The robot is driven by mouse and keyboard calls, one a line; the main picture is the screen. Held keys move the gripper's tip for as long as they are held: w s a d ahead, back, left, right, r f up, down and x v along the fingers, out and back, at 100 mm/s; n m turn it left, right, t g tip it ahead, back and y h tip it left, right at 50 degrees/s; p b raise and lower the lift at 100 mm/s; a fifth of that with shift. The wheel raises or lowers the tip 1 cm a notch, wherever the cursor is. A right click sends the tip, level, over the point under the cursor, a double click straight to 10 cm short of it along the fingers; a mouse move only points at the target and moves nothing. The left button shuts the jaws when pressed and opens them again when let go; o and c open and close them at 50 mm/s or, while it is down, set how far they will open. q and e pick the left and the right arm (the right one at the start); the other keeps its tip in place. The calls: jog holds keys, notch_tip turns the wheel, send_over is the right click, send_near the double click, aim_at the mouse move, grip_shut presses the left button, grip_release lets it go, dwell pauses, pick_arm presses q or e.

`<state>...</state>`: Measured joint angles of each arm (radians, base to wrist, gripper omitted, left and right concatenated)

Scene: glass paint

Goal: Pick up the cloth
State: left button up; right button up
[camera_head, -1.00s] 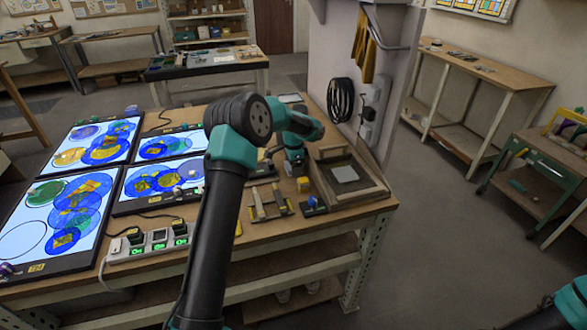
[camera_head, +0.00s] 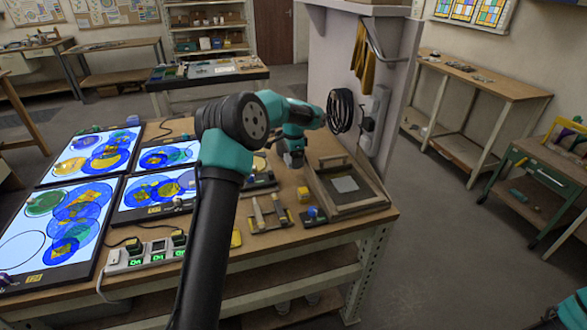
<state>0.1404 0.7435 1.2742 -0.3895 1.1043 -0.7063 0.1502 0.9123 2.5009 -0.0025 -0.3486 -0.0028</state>
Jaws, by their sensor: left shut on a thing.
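My left gripper (camera_head: 294,161) points down over the right part of the workbench, behind the small tool blocks and left of the wooden tray. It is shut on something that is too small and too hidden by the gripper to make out. A flat pale grey square (camera_head: 345,184), which may be cloth, lies in the wooden tray (camera_head: 375,203). A mustard-yellow cloth (camera_head: 364,58) hangs from the wall panel above the bench. My right gripper is out of view; only a bit of teal arm shows at the lower right.
Lit glass panels (camera_head: 64,240) with blue and yellow pieces cover the bench's left side. A power strip (camera_head: 145,256) sits at its front. A yellow block (camera_head: 303,193) and wooden-handled tools (camera_head: 260,215) stand near the tray. A black cable coil (camera_head: 341,111) hangs behind.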

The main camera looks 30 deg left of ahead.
pick_arm(q)
jog(key=shift+r, duration=0.85)
